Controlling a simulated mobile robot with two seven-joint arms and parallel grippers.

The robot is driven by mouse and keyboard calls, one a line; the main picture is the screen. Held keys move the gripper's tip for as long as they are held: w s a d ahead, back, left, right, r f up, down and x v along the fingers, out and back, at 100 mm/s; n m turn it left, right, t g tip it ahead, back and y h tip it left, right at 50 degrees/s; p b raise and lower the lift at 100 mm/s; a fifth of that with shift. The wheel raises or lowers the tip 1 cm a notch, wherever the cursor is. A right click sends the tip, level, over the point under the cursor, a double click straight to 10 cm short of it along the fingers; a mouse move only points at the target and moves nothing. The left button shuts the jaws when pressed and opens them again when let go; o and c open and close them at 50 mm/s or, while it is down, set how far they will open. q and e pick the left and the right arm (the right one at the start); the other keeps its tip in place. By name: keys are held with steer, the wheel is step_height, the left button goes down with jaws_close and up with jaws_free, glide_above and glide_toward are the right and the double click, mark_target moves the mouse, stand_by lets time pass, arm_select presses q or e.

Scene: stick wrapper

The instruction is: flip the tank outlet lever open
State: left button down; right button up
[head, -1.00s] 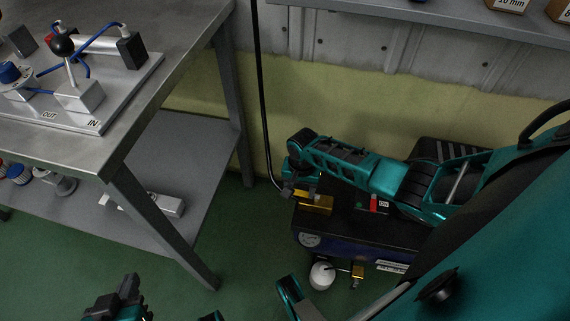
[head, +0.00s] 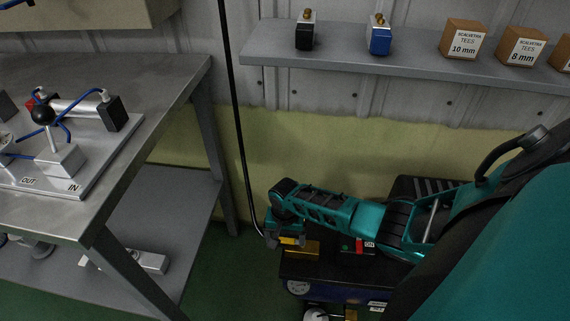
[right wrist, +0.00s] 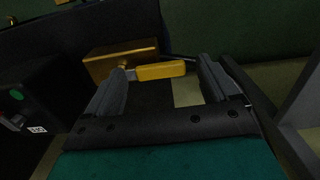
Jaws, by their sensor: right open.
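The tank (head: 338,289) is dark blue with a black top and stands on the floor beside the wall. A brass outlet block (head: 306,249) sits at its left end and also shows in the right wrist view (right wrist: 118,61). The yellow lever (right wrist: 160,71) sticks out from this block to the right in the wrist view. My right gripper (head: 283,241) is at the block. In the wrist view its fingers (right wrist: 165,76) are open with the lever between them, and I see gaps beside the lever. My left gripper is not in view.
A black hose (head: 240,140) runs down to the block's left. A steel table (head: 150,95) with a pneumatic board (head: 98,165) stands at left. A wall shelf (head: 410,66) with fittings and boxes hangs above. A red switch (head: 347,243) is on the tank top.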

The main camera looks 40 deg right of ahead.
mark_target(285, 240)
arm_select(q)
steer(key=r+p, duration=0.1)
steer(key=p, duration=0.1)
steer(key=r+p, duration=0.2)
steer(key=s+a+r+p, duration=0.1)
steer(key=p, duration=0.1)
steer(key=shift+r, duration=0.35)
arm_select(e)
step_height(285, 240, up, 13)
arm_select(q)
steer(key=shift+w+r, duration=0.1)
arm_select(e)
steer(key=shift+f, duration=0.1)
